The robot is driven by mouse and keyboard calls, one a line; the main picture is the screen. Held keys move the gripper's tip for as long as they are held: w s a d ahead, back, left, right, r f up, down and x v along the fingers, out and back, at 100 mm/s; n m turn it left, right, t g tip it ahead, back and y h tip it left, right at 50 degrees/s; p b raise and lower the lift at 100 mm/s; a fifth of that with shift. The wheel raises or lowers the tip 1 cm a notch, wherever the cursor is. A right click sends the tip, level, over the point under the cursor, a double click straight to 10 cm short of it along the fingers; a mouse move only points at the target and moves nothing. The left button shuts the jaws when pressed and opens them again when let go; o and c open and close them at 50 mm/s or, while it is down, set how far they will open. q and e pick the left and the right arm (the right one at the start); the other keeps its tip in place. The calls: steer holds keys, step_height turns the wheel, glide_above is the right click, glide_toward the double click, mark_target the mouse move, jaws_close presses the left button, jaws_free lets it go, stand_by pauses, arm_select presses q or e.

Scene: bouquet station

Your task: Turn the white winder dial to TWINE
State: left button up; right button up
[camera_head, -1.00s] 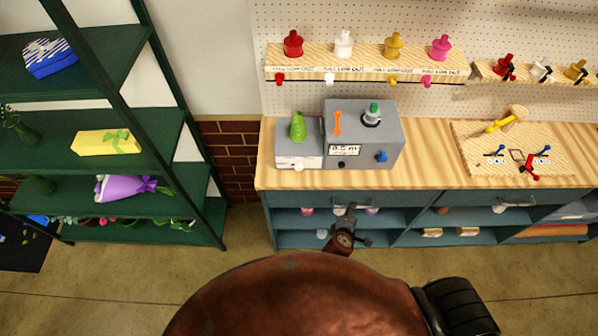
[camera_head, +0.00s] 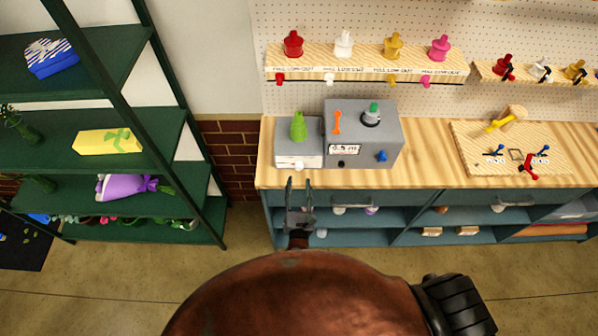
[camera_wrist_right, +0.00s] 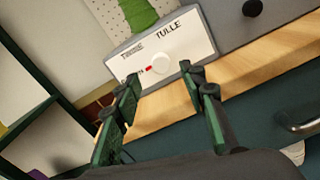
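The white winder dial (camera_head: 299,165) is on the front of the small grey winder box (camera_head: 285,149) at the left end of the wooden counter. In the right wrist view the round dial (camera_wrist_right: 161,64) sits on a white panel (camera_wrist_right: 199,42) lettered TULLE at the upper right, with a small label that looks like TWINE at the upper left and a partly hidden one at lower left. The dial's red mark points left, towards the lower-left label. My right gripper (camera_head: 299,182) is open and empty just in front of the dial, one finger to each side in the wrist view (camera_wrist_right: 160,77). My left gripper is out of view.
A larger grey machine (camera_head: 363,135) with a blue knob adjoins the winder. A green roll (camera_head: 298,127) stands on the winder. The counter edge (camera_head: 400,181) and drawer handles (camera_head: 515,204) lie below. A green shelf rack (camera_head: 145,120) stands left.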

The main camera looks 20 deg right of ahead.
mark_target(299, 169)
steer(key=x, duration=0.5)
steer(key=shift+w+d+p, duration=0.1)
steer(key=shift+w+p, duration=0.2)
steer(key=shift+w, duration=0.1)
steer(key=shift+c, duration=0.2)
jaws_close()
